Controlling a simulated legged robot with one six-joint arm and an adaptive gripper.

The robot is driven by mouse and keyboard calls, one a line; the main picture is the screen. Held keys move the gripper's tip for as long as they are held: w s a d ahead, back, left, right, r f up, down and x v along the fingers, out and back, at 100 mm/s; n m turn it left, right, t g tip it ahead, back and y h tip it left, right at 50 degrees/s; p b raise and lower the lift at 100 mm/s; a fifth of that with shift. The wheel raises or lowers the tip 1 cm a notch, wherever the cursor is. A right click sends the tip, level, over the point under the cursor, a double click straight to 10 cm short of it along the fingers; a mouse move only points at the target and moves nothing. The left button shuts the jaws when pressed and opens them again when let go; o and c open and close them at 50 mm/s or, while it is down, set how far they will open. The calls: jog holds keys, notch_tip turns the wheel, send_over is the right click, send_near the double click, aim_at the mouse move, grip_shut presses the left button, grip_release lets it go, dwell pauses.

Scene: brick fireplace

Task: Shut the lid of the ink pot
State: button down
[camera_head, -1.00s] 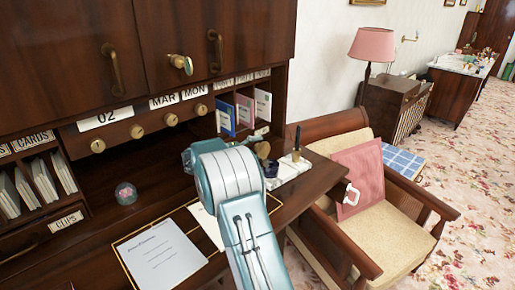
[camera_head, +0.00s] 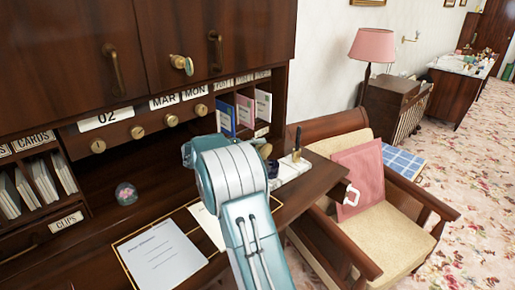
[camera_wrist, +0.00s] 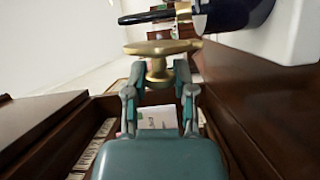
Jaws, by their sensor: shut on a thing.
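The ink pot is dark blue and glossy, at the top right of the wrist view (camera_wrist: 232,12). Its brass lid (camera_wrist: 160,47) stands out beside the pot, away from its mouth, with its stem pointing down the picture toward my gripper. My gripper (camera_wrist: 160,78) has its two fingers closed around the lid's stem. In the head view the pot (camera_head: 273,169) shows as a small dark shape on a white base, mostly behind my arm. My gripper is hidden there.
The white desk stand (camera_head: 290,171) carries a dark upright pen (camera_head: 297,140). Small books (camera_head: 245,110) stand in pigeonholes behind. A paper (camera_head: 160,255) lies on the desk pad and a glass ball (camera_head: 126,193) sits left. An armchair (camera_head: 365,190) stands to the right.

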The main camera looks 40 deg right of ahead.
aim_at(266, 150)
jog(key=m, duration=0.1)
jog(key=s+m+y, duration=0.1)
jog(key=m+t, duration=0.1)
jog(key=shift+s+r+m+y, duration=0.2)
jog(key=shift+s+m+y, duration=0.1)
jog(key=shift+m, duration=0.1)
jog(key=s+m+t, duration=0.1)
jog(key=m, duration=0.2)
jog(key=shift+s+t+y, duration=0.35)
jog(key=shift+t+y, duration=0.05)
jog(key=m, duration=0.1)
jog(key=s+m+t, duration=0.1)
jog(key=m+t, duration=0.1)
jog(key=shift+s+f+y, duration=0.25)
jog(key=shift+y, duration=0.05)
jog(key=shift+s+f+m+t, duration=0.2)
jog(key=shift+m+t, duration=0.25)
jog(key=shift+m, duration=0.2)
jog(key=shift+s+f+m+t, duration=0.2)
jog(key=shift+m+t, duration=0.25)
jog(key=shift+m, duration=0.2)
jog(key=c, duration=0.6)
grip_release()
jog(key=shift+o, duration=0.9)
jog(key=shift+w+r, duration=0.1)
